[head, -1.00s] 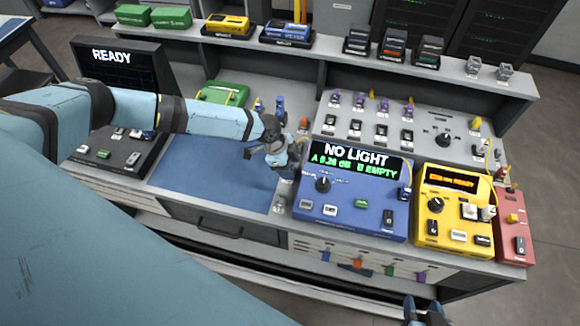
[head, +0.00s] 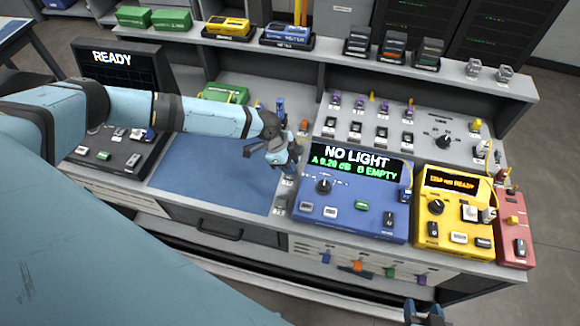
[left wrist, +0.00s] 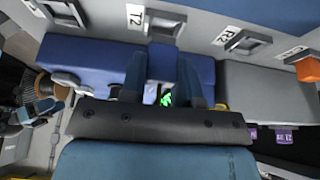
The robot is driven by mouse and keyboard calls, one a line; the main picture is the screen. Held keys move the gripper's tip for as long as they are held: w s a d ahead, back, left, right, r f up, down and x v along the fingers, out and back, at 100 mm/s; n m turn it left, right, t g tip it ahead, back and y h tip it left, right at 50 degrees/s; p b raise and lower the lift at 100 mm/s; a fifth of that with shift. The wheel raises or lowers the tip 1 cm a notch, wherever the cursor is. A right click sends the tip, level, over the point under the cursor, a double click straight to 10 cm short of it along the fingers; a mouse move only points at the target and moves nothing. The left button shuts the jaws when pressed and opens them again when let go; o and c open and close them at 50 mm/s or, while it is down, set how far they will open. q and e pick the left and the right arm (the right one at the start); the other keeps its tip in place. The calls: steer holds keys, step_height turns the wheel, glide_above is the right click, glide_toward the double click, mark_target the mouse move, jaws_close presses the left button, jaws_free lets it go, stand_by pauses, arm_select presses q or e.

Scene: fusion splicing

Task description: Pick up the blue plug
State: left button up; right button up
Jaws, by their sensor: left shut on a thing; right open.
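The blue plug (left wrist: 162,62) shows between the two dark fingers of my left gripper (left wrist: 162,85) in the left wrist view. In the head view my left gripper (head: 285,158) is over the strip of holders beside the blue meter (head: 350,208), with blue showing at its fingers. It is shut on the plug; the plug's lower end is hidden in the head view. Another upright blue piece (head: 280,106) stands behind the gripper. My right gripper (head: 425,315) is open at the bottom edge, away from the bench.
The blue mat (head: 200,180) lies left of the gripper, with a green case (head: 224,93) behind it. A yellow unit (head: 455,215) and a red unit (head: 513,230) stand right of the meter. A sloped panel with several connectors (head: 400,125) is behind it. The mat is largely clear.

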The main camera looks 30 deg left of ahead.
arm_select(q)
step_height(320, 180, up, 18)
steer(key=b, duration=0.1)
